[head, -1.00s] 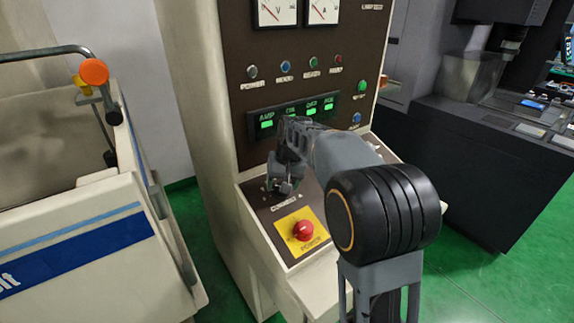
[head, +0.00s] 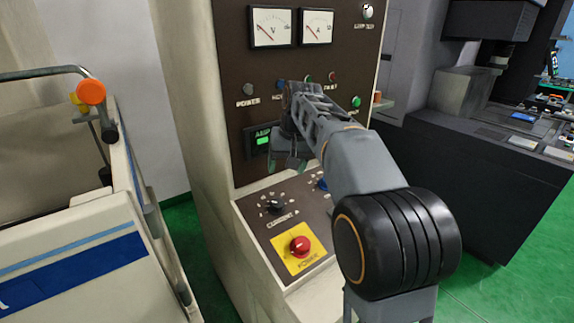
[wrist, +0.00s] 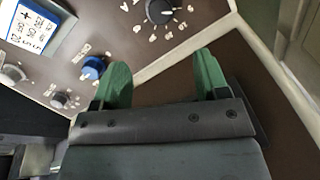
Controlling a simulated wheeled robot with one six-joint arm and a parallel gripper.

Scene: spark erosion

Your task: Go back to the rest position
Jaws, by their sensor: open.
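My gripper (head: 288,160) is raised in front of the control cabinet's dark panel, above the sloped console, and hides part of the green-lit display row. In the wrist view my gripper (wrist: 160,82) shows two green fingers spread apart with nothing between them. The black current knob (head: 274,206) on the console is in clear view, apart from my gripper; a black knob with a numbered scale (wrist: 160,10) shows in the wrist view. The red emergency button (head: 300,246) on its yellow plate sits below the current knob.
Two meters (head: 272,27) are at the cabinet's top. A blue knob (wrist: 93,68) lies near the left finger in the wrist view. A cream machine with an orange knob (head: 91,91) stands at left, a dark machine (head: 470,165) at right. Green floor shows between them.

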